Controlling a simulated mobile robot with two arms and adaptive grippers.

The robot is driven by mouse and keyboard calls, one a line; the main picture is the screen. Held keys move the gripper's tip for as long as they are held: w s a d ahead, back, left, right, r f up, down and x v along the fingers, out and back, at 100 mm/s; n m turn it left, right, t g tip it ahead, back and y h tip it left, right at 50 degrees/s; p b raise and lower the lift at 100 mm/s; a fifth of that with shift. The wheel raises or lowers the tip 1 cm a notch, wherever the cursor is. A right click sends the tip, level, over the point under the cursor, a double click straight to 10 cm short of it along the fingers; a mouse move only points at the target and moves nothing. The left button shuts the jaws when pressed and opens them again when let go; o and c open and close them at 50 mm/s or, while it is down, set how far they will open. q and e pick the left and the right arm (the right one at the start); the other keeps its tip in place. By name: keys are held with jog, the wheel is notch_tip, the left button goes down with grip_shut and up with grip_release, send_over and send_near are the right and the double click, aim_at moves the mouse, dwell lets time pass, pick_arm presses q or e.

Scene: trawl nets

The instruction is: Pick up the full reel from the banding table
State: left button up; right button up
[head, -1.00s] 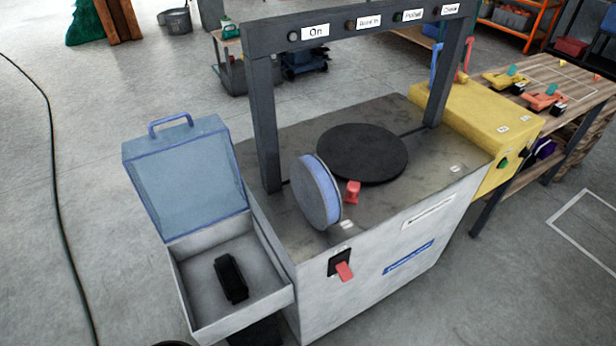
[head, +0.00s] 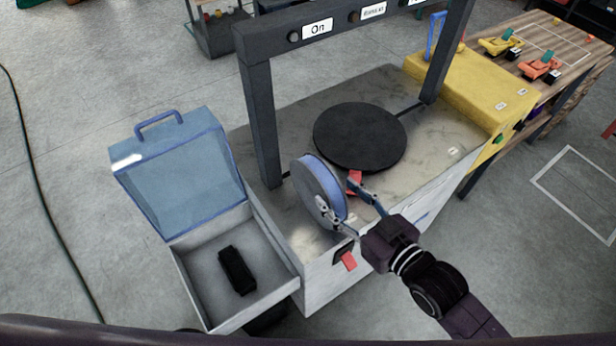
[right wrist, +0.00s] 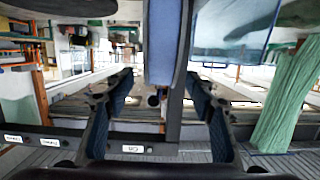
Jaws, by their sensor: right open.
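The full reel (head: 331,184), with grey side flanges and a light blue band, stands on its edge on the grey top of the banding table (head: 275,215). My right gripper (head: 342,197) is open at the reel's near side, one finger on each side of its rim. In the right wrist view the reel (right wrist: 163,45) rises between the two spread fingers of the gripper (right wrist: 160,88), with gaps at both sides. It is not gripped. My left gripper is not in view.
A black round turntable (head: 360,137) lies behind the reel. A dark frame (head: 265,125) with labelled lamps arches over the table. A grey bin (head: 195,262) with an open blue lid (head: 180,180) holds a black object. A yellow box (head: 475,92) adjoins at right.

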aim_at(331, 184)
jog(key=shift+w+a, duration=0.3)
jog(key=shift+w+a+r, duration=0.1)
jog(key=shift+w+a, duration=0.05)
jog(key=shift+w, duration=0.1)
jog(key=shift+w+a+r+p, duration=0.1)
jog(key=shift+w+a+p, duration=0.35)
jog(key=shift+w, duration=0.2)
jog(key=shift+w+a+r+p, duration=0.1)
jog(key=shift+w+a+p, duration=0.35)
jog(key=shift+w, duration=0.15)
jog(key=x, duration=0.2)
jog(key=shift+w+a+f+p, duration=0.15)
jog(key=shift+p, duration=0.2)
jog(key=shift+w+a+f, duration=0.2)
jog(key=shift+w+a, duration=0.1)
jog(key=shift+w, duration=0.1)
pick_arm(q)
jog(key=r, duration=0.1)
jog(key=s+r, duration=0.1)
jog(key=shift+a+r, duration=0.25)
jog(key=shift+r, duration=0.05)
pick_arm(e)
grip_shut()
jog(key=shift+r, duration=0.2)
